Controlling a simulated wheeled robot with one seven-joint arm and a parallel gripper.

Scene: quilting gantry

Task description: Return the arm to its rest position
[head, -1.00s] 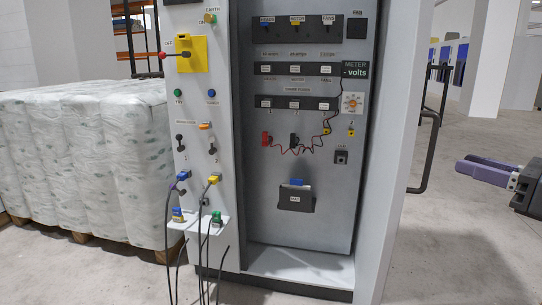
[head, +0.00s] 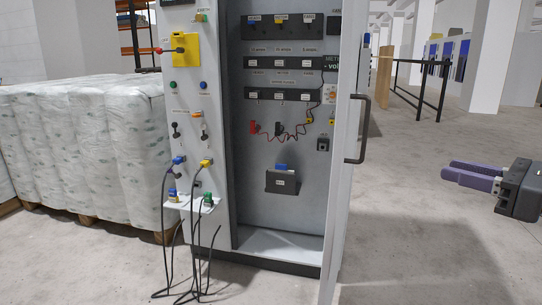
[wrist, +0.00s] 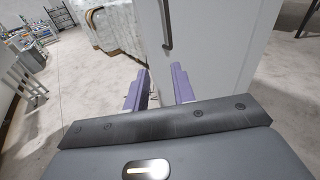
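My gripper (head: 448,168) is at the right of the head view, stretched out over bare floor and well apart from the cabinet. Its two purple fingers point left and hold nothing. In the wrist view the fingers (wrist: 159,72) stand apart with a gap between them. Beyond them in that view is the grey cabinet door (wrist: 205,45) with its dark handle. I cannot judge the distance to it from there.
The electrical cabinet (head: 245,190) stands ahead with its door (head: 348,110) open. Black cables (head: 166,240) hang from its left panel to the floor. Wrapped white bales (head: 90,150) stand at left. A black railing (head: 440,90) is behind at right.

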